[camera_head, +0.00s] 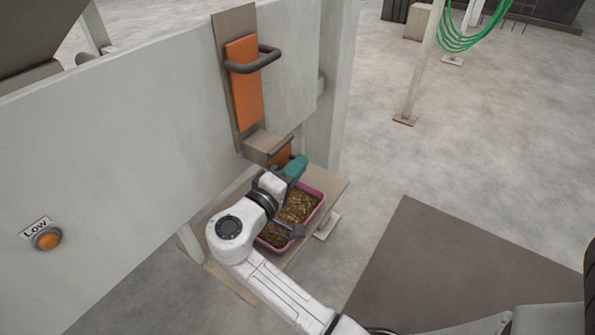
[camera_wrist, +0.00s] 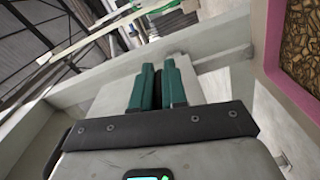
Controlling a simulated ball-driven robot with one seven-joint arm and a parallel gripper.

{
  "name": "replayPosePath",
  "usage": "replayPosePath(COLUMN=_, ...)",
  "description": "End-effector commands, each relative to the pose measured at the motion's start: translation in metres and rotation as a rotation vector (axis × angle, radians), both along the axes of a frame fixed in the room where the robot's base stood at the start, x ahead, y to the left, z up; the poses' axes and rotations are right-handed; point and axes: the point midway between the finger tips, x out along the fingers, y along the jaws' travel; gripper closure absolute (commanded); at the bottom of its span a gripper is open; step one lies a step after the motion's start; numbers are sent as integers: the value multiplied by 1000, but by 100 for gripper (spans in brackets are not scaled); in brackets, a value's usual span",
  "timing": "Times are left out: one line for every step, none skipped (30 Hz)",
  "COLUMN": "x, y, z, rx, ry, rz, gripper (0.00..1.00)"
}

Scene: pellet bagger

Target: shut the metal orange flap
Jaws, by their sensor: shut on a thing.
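In the head view, a tall orange panel (camera_head: 244,84) with a grey bar handle (camera_head: 254,61) stands in a metal frame on the pale wall. Below it, under a small chute box (camera_head: 262,144), a smaller orange flap (camera_head: 281,156) shows, partly hidden by my gripper. My gripper (camera_head: 296,166) is right beside this lower flap, well below the upper handle. In the wrist view, its teal fingers (camera_wrist: 158,75) are closed on a dark piece between them. That piece is mostly hidden; it looks like the lower flap's handle.
A pink tray (camera_head: 320,209) of brown pellets sits on a low bench (camera_head: 331,184) below my gripper; its pink rim (camera_wrist: 273,50) is close at the right in the wrist view. An orange button (camera_head: 47,239) labelled "Low" is on the wall. Open floor lies to the right.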

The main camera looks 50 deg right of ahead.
Motion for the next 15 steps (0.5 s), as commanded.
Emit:
replayPosePath(x=0, y=0, z=-2, rx=3, ry=1, rz=1, gripper=100)
replayPosePath(x=0, y=0, z=-2, rx=3, ry=0, rz=1, gripper=100)
replayPosePath(x=0, y=0, z=-2, rx=3, ry=0, rz=2, gripper=100)
replayPosePath(x=0, y=0, z=-2, rx=3, ry=0, rz=2, gripper=100)
replayPosePath(x=0, y=0, z=-2, rx=3, ry=1, rz=2, gripper=100)
replayPosePath(x=0, y=0, z=-2, rx=3, ry=1, rz=2, gripper=100)
replayPosePath(x=0, y=0, z=-2, rx=3, ry=1, rz=2, gripper=100)
replayPosePath(x=0, y=0, z=-2, rx=3, ry=1, rz=2, gripper=100)
replayPosePath(x=0, y=1, z=-2, rx=3, ry=2, rz=2, gripper=100)
replayPosePath(x=0, y=1, z=-2, rx=3, ry=2, rz=2, gripper=100)
replayPosePath(x=0, y=1, z=-2, rx=4, ry=2, rz=2, gripper=86)
replayPosePath(x=0, y=1, z=-2, rx=4, ry=2, rz=2, gripper=82)
replayPosePath(x=0, y=0, z=-2, rx=3, ry=2, rz=2, gripper=79)
replayPosePath(x=0, y=0, z=-2, rx=3, ry=2, rz=2, gripper=76)
replayPosePath(x=0, y=0, z=-2, rx=3, ry=2, rz=2, gripper=72)
